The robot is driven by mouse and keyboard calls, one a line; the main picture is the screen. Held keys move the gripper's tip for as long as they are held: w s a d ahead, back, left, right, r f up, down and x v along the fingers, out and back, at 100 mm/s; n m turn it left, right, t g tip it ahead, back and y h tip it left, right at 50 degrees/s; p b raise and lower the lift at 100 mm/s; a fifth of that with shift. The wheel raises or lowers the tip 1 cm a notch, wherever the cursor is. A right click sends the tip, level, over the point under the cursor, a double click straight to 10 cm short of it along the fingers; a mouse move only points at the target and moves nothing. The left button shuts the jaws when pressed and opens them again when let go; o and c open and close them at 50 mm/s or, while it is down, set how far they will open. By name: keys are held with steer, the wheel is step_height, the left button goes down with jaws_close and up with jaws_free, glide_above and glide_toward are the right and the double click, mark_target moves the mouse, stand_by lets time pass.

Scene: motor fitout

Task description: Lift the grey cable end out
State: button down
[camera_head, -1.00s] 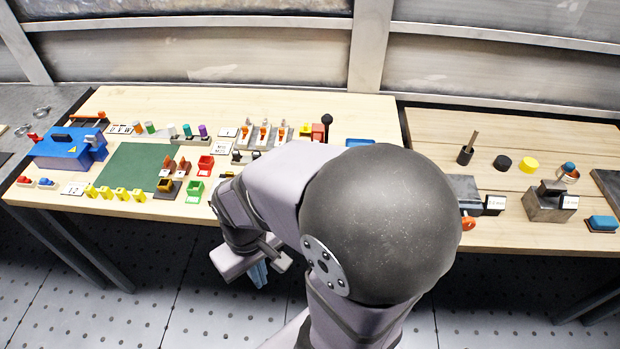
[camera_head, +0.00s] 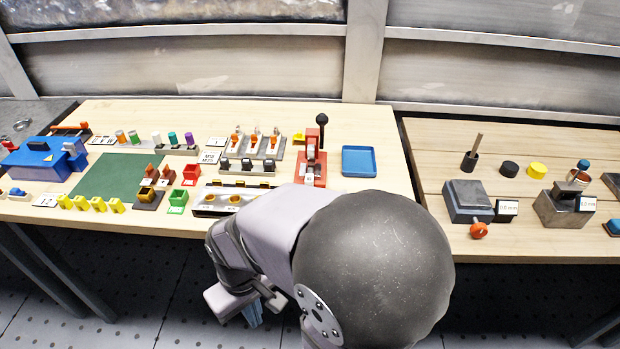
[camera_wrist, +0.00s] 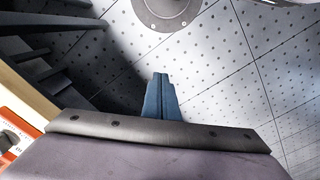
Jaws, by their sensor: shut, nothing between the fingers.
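My gripper (camera_head: 252,314) hangs in front of the bench, below its front edge and over the floor. Its blue fingers are shut together and empty, as the wrist view (camera_wrist: 160,97) also shows. A small rack at the back of the left bench holds upright coloured ends. A pale grey-white one (camera_head: 156,139) stands there beside a teal one (camera_head: 172,138) and a purple one (camera_head: 189,138). I cannot tell for certain that the pale one is the grey cable end. My gripper is well away from all of them.
A red lever press (camera_head: 313,160), a blue tray (camera_head: 359,161) and a green mat (camera_head: 112,176) are on the left bench. A grey fixture (camera_head: 222,200) lies near its front edge, close to my arm. The right bench (camera_head: 433,153) holds several blocks and caps.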

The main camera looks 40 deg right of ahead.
steer(key=c, duration=1.6)
jaws_free()
steer(key=shift+o, duration=0.2)
steer(key=shift+r, duration=0.1)
